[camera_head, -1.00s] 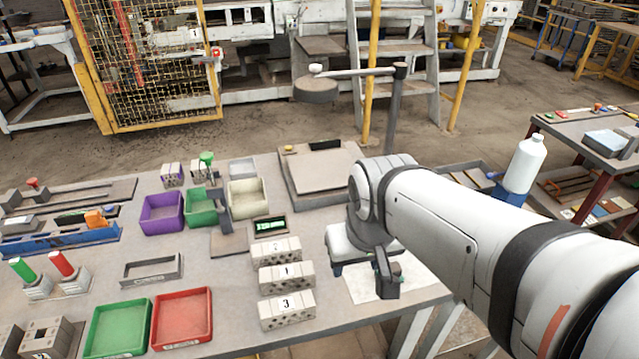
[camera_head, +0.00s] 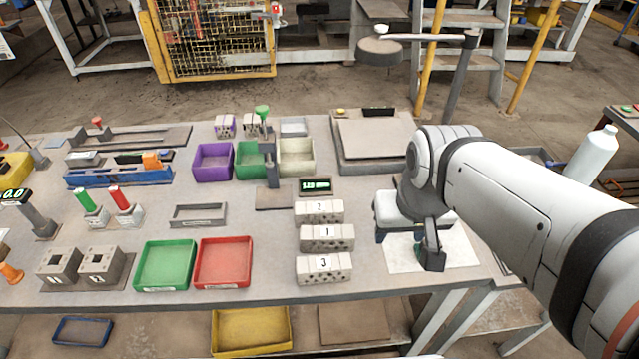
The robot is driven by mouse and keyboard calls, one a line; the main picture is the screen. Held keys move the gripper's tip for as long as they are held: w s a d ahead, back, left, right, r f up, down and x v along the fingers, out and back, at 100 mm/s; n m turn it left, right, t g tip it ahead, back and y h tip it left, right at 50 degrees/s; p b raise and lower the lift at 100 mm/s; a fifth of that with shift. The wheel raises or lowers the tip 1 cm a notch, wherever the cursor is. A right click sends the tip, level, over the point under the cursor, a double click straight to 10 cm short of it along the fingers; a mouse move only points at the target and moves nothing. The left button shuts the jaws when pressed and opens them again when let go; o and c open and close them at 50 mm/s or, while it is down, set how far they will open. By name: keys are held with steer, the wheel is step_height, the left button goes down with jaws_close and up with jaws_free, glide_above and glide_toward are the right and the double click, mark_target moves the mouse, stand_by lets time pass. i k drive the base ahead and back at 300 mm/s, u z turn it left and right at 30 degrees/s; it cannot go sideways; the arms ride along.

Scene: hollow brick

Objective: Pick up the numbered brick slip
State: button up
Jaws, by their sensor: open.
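Three pale hollow bricks with black numbers on white labels stand in a column on the grey bench. Brick 2 (camera_head: 332,212) is at the back, brick 1 (camera_head: 340,237) in the middle and brick 3 (camera_head: 337,270) at the front. I cannot tell a separate loose slip from these bricks. My gripper (camera_head: 433,262) hangs to the right of the bricks, apart from them, over a white sheet (camera_head: 402,258). It is open, and I see nothing held in it.
A small green-lit display (camera_head: 316,187) stands behind brick 2. Left of the bricks are a red tray (camera_head: 224,283) and a green tray (camera_head: 164,286). Purple (camera_head: 212,175), green and cream bins stand farther back. A white bottle (camera_head: 597,150) is at the right.

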mark_target(313, 270)
steer(key=z, duration=0.1)
steer(key=k, duration=1.25)
steer(key=u, duration=0.65)
steer(key=i, duration=1)
steer(key=u, duration=0.05)
